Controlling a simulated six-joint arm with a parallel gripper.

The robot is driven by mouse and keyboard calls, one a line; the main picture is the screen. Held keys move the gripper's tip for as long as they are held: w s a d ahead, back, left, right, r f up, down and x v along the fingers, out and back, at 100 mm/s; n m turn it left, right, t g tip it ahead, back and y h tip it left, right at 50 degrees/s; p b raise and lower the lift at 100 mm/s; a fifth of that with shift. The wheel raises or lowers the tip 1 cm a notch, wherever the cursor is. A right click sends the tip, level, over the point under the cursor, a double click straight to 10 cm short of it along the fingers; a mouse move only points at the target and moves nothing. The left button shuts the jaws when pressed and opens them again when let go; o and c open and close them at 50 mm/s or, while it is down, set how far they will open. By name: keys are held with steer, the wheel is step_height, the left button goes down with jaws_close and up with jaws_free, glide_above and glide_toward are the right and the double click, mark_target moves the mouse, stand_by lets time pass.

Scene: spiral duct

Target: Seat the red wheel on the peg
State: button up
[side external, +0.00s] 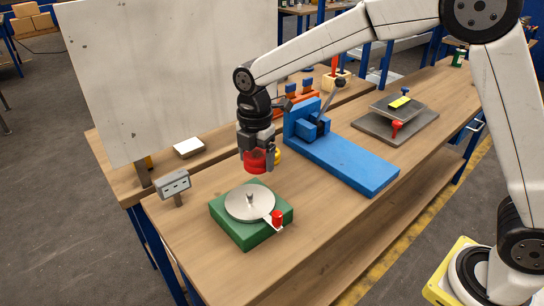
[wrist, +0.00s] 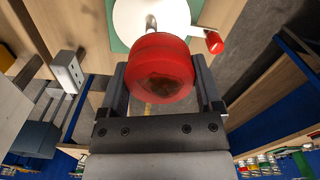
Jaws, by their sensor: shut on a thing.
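The red wheel (side external: 255,160) is between the fingers of my gripper (side external: 256,166), which is shut on it. In the wrist view the wheel (wrist: 160,68) has a dark, rough patch on its face. The peg (side external: 250,197) stands upright at the middle of a round metal disc (side external: 238,207) on a green block (side external: 243,236). A crank arm with a red knob (side external: 277,217) sticks out from the disc. My gripper holds the wheel above and behind the disc, apart from the peg. In the wrist view the peg (wrist: 151,22) shows just beyond the wheel.
A blue vise-like fixture (side external: 345,165) with a lever stands right of my gripper. A yellow round thing (side external: 277,156) is partly hidden behind the wheel. A grey socket box (side external: 173,184) stands at the bench's left edge. A grey plate (side external: 395,125) lies farther back. Bench around the green block is clear.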

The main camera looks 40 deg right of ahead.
mark_target(249, 194)
steer(key=shift+w+a, duration=0.5)
steer(key=shift+a, duration=0.4)
steer(key=shift+f, duration=0.2)
steer(key=shift+f, duration=2.7)
steer(key=shift+f, duration=2.1)
steer(key=o, duration=1.2)
steer(key=shift+c, duration=0.2)
steer(key=shift+r, duration=3.95)
